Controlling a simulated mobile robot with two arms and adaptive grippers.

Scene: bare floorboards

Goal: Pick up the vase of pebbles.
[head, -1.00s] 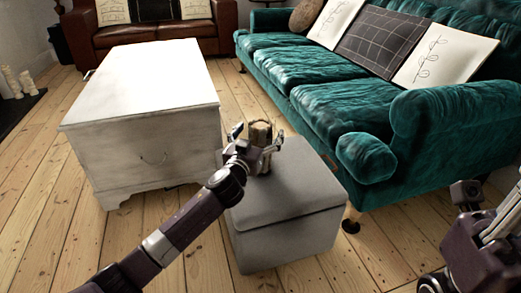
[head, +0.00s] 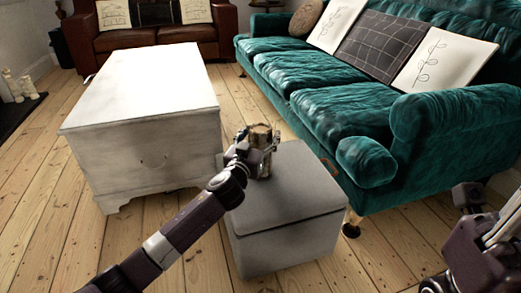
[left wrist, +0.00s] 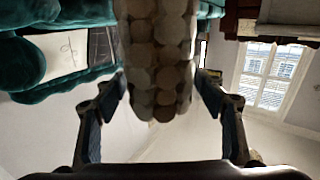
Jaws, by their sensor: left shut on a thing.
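The vase of pebbles (head: 262,133) is a small pale brown vessel at the far left part of the grey ottoman's top (head: 300,190). Its lower part is partly hidden by my gripper in the head view. My left gripper (head: 258,152) is shut on the vase, with a finger on either side. In the left wrist view the vase (left wrist: 158,55) shows rounded, tan pebble shapes between the two fingers of my left gripper (left wrist: 160,92). My right arm shows at the right edge of the head view; its fingertips cannot be made out.
A white chest (head: 145,90) stands left of the ottoman. A teal sofa (head: 330,105) stands behind and to the right. A brown leather sofa (head: 145,38) is at the back. Bare floorboards (head: 60,210) are open at the front left.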

